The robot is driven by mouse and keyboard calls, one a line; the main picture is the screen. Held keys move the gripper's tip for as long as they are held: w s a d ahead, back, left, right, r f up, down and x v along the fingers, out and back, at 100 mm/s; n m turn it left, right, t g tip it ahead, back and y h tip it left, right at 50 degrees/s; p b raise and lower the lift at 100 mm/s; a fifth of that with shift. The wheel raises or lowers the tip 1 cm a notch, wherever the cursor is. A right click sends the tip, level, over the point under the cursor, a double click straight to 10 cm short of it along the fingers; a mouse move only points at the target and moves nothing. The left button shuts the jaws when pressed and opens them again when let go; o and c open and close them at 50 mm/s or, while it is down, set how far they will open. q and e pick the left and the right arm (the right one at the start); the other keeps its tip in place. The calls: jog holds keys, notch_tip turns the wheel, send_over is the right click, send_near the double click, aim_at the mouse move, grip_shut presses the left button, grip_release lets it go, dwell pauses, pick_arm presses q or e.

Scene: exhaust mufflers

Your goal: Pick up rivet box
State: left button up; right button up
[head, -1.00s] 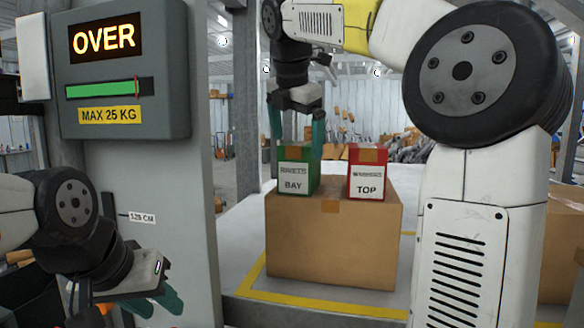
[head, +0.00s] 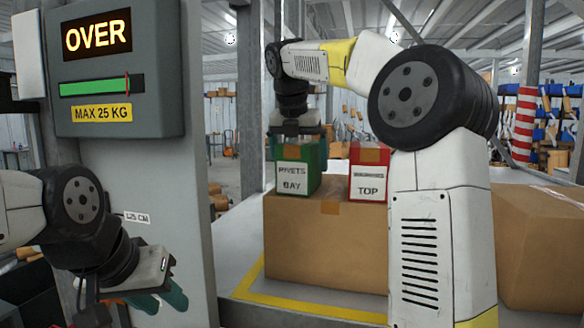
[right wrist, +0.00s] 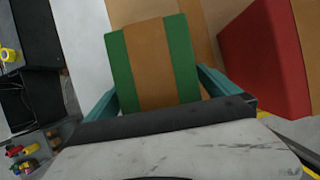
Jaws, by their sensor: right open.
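The green rivet box (head: 296,178), labelled RIVETS BAY, stands upright on a large cardboard box (head: 325,245). My right gripper (head: 297,146) is right above it, pointing down. In the right wrist view the rivet box (right wrist: 153,62) shows its green top with a brown tape strip. It lies between the open teal fingers of my right gripper (right wrist: 160,90), one on each side. Whether they touch it I cannot tell. My left gripper (head: 162,300) is low at the left, its teal fingers apart and empty, well away from the box.
A red box (head: 369,182) labelled TOP stands just right of the rivet box; it also shows in the right wrist view (right wrist: 265,60). A grey post with a scale display (head: 120,70) reading OVER stands at the left. Another cardboard box (head: 540,245) is at the right.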

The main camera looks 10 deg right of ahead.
jog(key=shift+w+f, duration=0.1)
jog(key=shift+f, duration=0.2)
jog(key=shift+f, duration=0.25)
dwell(0.4)
jog(key=c, duration=2.1)
jog(key=shift+r, duration=0.2)
